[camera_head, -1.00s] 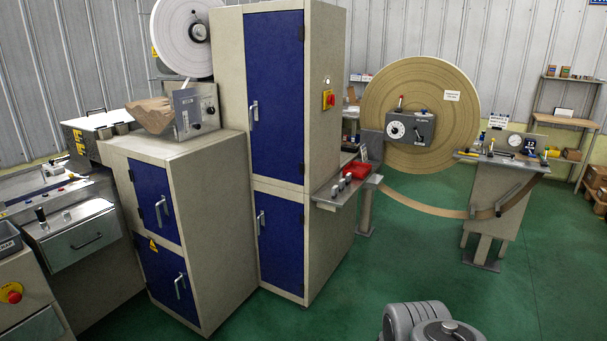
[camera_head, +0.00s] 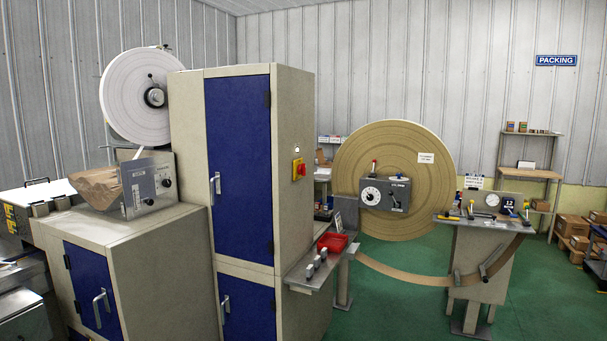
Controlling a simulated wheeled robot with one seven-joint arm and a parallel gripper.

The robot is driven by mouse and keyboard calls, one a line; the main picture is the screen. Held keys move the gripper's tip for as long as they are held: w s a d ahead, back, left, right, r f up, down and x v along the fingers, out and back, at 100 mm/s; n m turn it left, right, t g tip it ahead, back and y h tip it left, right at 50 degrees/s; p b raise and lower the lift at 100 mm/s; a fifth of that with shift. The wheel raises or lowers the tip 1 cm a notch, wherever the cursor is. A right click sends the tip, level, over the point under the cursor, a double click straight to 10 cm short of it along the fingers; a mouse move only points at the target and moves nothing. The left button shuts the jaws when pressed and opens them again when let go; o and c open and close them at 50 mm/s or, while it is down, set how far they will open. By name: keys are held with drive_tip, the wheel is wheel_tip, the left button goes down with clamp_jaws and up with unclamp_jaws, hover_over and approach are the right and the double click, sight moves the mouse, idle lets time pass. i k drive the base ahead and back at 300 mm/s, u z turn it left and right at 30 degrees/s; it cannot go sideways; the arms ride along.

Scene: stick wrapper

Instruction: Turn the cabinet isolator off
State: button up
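The cabinet isolator (camera_head: 299,169) is a red rotary switch on a yellow plate. It sits on the beige right side of the tall cabinet (camera_head: 294,110), in the upper half, with a small white round fitting above it. The handle is too small to tell which position it is in. The tall cabinet has blue doors (camera_head: 240,165) with silver handles, and both look closed. My gripper is not in view.
A steel shelf with a red tray (camera_head: 333,243) juts from the cabinet's right side below the isolator. A big brown reel (camera_head: 435,200) and a bench (camera_head: 484,219) stand to the right, joined by a low-hanging strip. Green floor (camera_head: 390,310) is clear in front.

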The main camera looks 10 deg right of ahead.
sight(302, 169)
drive_tip(key=z, duration=0.9)
drive_tip(key=i, duration=3.1)
drive_tip(key=u, duration=3.45)
